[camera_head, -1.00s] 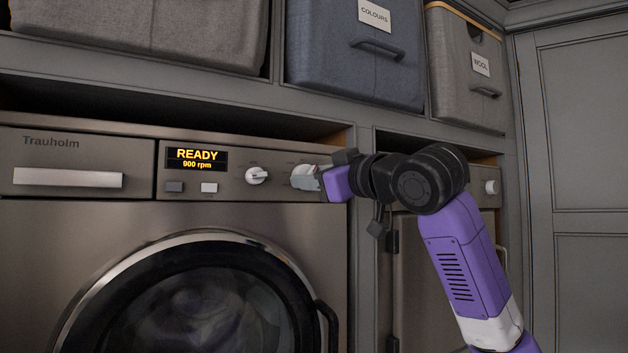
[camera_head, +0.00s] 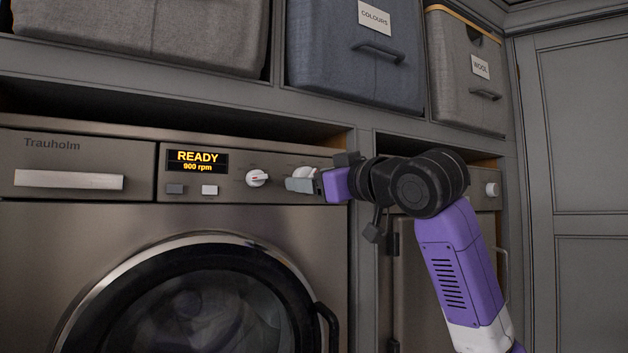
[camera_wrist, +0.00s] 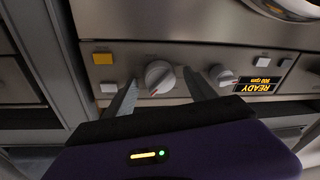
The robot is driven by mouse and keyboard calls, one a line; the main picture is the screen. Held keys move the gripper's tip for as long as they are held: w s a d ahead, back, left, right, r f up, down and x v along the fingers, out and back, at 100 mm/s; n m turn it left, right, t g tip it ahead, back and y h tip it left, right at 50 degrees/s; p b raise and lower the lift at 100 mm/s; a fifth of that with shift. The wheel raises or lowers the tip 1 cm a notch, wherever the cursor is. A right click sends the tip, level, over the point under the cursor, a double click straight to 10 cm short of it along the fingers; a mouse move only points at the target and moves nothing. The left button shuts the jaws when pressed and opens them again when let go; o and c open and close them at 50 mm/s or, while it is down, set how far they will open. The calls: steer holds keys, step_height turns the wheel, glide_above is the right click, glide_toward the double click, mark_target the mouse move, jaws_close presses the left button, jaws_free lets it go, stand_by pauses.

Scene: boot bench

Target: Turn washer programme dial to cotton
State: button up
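The washer (camera_head: 120,235) has two white dials on its control panel, and their small labels are too small to read. The right dial (camera_head: 304,172) is partly hidden by my gripper (camera_head: 300,184). In the wrist view, which is upside down, this dial (camera_wrist: 160,77) with a red mark lies between the two spread fingers of my gripper (camera_wrist: 162,82). The fingers stand apart on either side of it, and I cannot tell whether they touch it. The left dial (camera_head: 257,178) is free; it shows in the wrist view (camera_wrist: 221,75) beside one finger. The display (camera_head: 197,161) reads READY, 900 rpm.
Two small buttons sit under the display. An orange button (camera_wrist: 102,58) and a white button (camera_wrist: 107,87) show in the wrist view. The round door (camera_head: 200,300) is below. A second appliance (camera_head: 425,280) stands right, behind my arm. Fabric bins (camera_head: 345,65) fill the shelf above.

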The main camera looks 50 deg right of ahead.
steer(key=s+a+b, duration=0.1)
steer(key=s, duration=0.6)
steer(key=shift+s+f+b, duration=0.35)
steer(key=shift+f+b, duration=0.05)
steer(key=shift+a, duration=0.1)
